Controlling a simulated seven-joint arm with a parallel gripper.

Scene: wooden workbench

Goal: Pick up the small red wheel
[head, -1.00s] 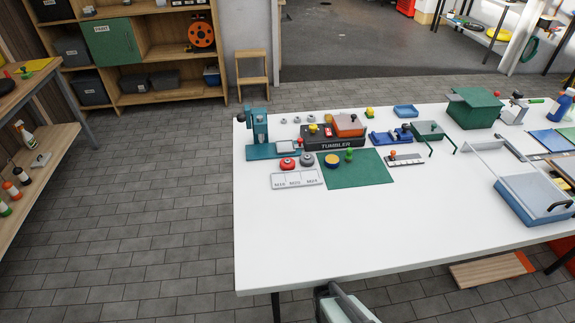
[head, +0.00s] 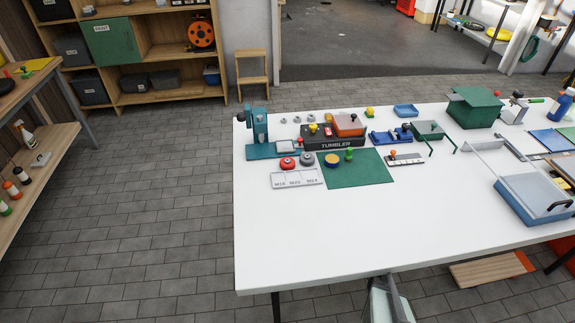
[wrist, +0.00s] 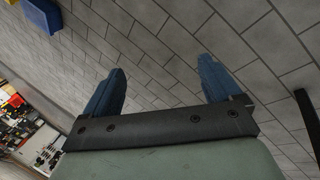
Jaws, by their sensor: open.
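A small red wheel (head: 287,163) lies on the white workbench (head: 330,240) in the head view, left of a grey wheel (head: 306,159) and just above a white labelled tray (head: 297,178). My gripper shows in the wrist view (wrist: 160,88) with its two blue fingers spread apart and nothing between them. It points at the grey tiled floor, away from the wheel. In the head view only part of my arm shows at the bottom edge, in front of the bench; the fingertips cannot be made out there.
A teal press (head: 259,135) stands left of the red wheel, and the black TUMBLER machine (head: 335,140) is behind it. A green mat (head: 357,174) lies to the right. A blue clear-lidded box (head: 535,198) is at the right. The front of the bench is clear.

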